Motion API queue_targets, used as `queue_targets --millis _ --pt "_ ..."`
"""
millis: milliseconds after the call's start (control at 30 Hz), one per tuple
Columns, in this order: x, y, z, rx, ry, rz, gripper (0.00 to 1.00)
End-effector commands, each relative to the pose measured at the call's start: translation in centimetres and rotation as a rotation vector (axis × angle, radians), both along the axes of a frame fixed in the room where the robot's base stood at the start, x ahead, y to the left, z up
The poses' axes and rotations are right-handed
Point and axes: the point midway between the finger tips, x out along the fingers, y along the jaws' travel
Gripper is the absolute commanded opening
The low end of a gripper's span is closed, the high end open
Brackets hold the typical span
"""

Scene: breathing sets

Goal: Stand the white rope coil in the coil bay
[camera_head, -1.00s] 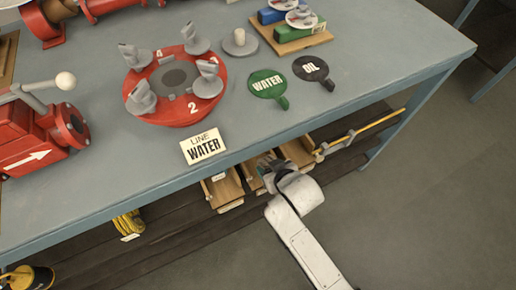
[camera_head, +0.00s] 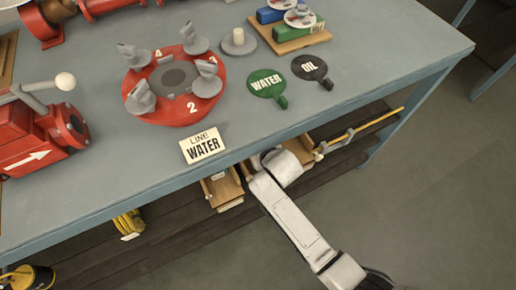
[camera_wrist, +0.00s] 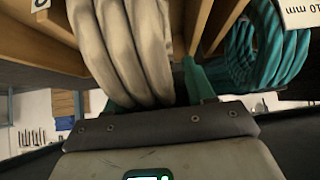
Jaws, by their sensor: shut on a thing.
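The white rope coil (camera_wrist: 122,45), cream coloured, fills the upper middle of the wrist view, its strands running up and away among wooden dividers. My gripper (camera_wrist: 158,98) is shut on it, with teal finger parts showing beside the strands. The coil's far end is out of the picture, so I cannot tell whether it rests on the bay floor. In the head view the wooden bays (camera_head: 222,189) sit on the shelf under the bench. My arm reaches in there, and the gripper and coil are hidden behind it and the bench edge.
A teal coil (camera_wrist: 262,45) stands right of a wooden divider (camera_wrist: 196,25) in the wrist view, close to my gripper. The bench top (camera_head: 330,120) overhangs the shelf. A yellow coil (camera_head: 129,224) lies on the shelf at left. The floor at right is clear.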

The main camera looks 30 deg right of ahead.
Motion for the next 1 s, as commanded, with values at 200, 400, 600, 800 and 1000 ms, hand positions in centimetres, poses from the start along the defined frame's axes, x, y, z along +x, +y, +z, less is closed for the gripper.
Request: queue_targets --millis 200,400,600,800,1000 --pt "0.0 0.0 -0.3 0.0 0.0 0.0 0.6" --pt "0.0 0.0 -0.3 0.0 0.0 0.0 0.79" --pt "0.0 0.0 -0.3 0.0 0.0 0.0 0.79" --pt "-0.5 0.0 0.6 0.001 -0.001 0.001 0.79" --pt "-2.9 0.0 3.0 0.001 -0.001 0.0 0.79"
